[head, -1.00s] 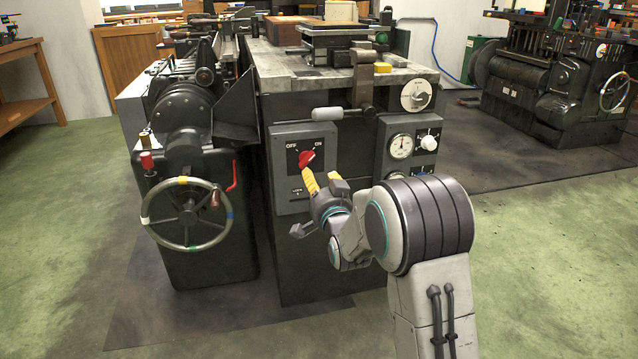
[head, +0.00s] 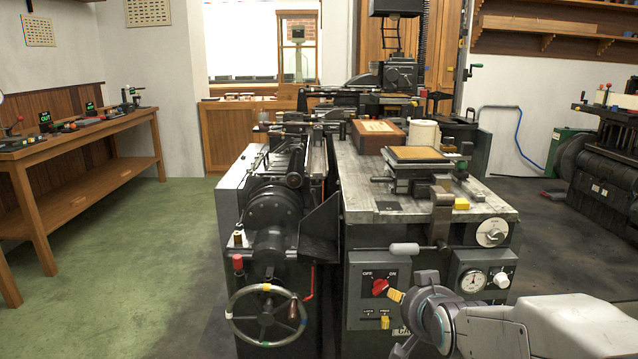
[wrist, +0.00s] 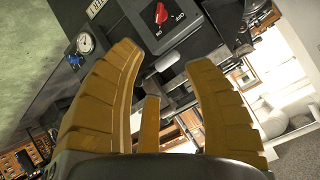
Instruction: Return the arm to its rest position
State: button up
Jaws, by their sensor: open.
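My gripper (head: 388,308) is at the lower right of the head view, in front of the black machine's switch panel (head: 360,315). Its yellow fingers are apart with nothing between them. The upper finger appears just right of and below the red OFF/ON knob (head: 380,287); whether it touches cannot be told from the head view. In the wrist view my gripper (wrist: 162,55) is spread wide, and the red knob (wrist: 161,14) shows beyond the fingertips, apart from them. My grey arm reaches in from the lower right, bent at the wrist.
A gauge (head: 473,282) and white knob (head: 501,281) sit right of the switch panel. A handwheel (head: 266,315) projects at the machine's left. A wooden bench (head: 75,165) stands far left, with open green floor (head: 130,260) between.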

jog(key=s+r+n+g+p, duration=0.1)
jog(key=s+r+g+p, duration=0.1)
jog(key=s+r+p, duration=0.4)
jog(key=s+r+n+g+p, duration=0.2)
jog(key=s+r+p, duration=0.4)
jog(key=s, duration=0.7)
jog(key=s+r+n+g+p, duration=0.2)
jog(key=s+r+g+p, duration=0.2)
jog(key=s+r+p, duration=0.2)
jog(key=s+p, duration=0.2)
jog(key=s, duration=0.1)
jog(key=shift+s+p, duration=0.25)
jog(key=shift+p, duration=0.15)
jog(key=shift+a, duration=0.1)
